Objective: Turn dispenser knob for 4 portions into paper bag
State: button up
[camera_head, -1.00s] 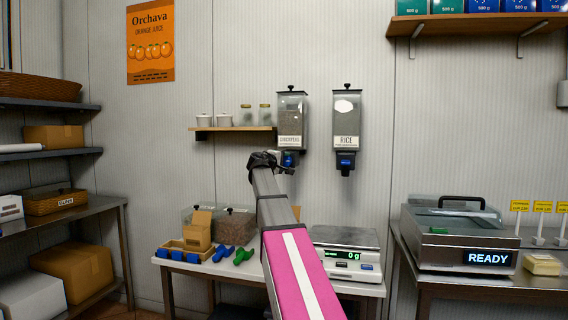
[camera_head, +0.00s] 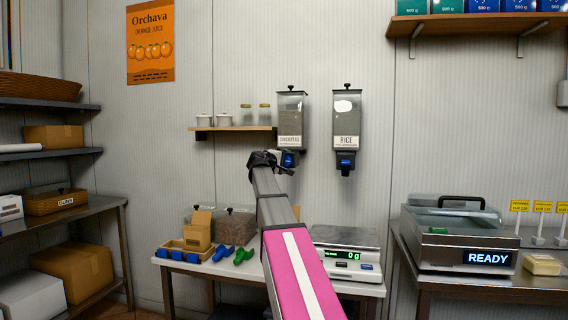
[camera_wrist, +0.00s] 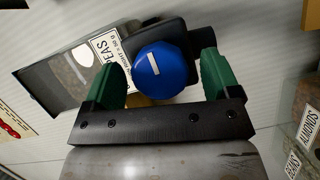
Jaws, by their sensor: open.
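The chickpeas dispenser (camera_head: 291,112) hangs on the back wall. Its blue knob (camera_wrist: 165,70) has a white mark and fills the middle of the wrist view. My gripper (camera_wrist: 159,80) is open, with one green finger on each side of the knob. Small gaps seem to show between fingers and knob; I cannot tell whether either touches. In the head view my wrist partly covers the dispenser's lower end. A tan upright bag-like thing (camera_head: 197,231), perhaps the paper bag, stands by a wooden tray on the table. The dispenser's outlet is hidden.
The rice dispenser (camera_head: 346,118) hangs close on the right. A wall shelf (camera_head: 232,129) with jars is on the left. Below are a scale (camera_head: 345,257) reading 0 and clear bins (camera_head: 234,227). A sealing machine (camera_head: 462,238) reading READY stands at the right.

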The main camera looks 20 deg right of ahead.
jog(key=shift+a, duration=0.1)
jog(key=v, duration=1)
jog(key=shift+s+a, duration=0.2)
jog(key=shift+a, duration=0.05)
jog(key=shift+w, duration=0.15)
dwell(0.3)
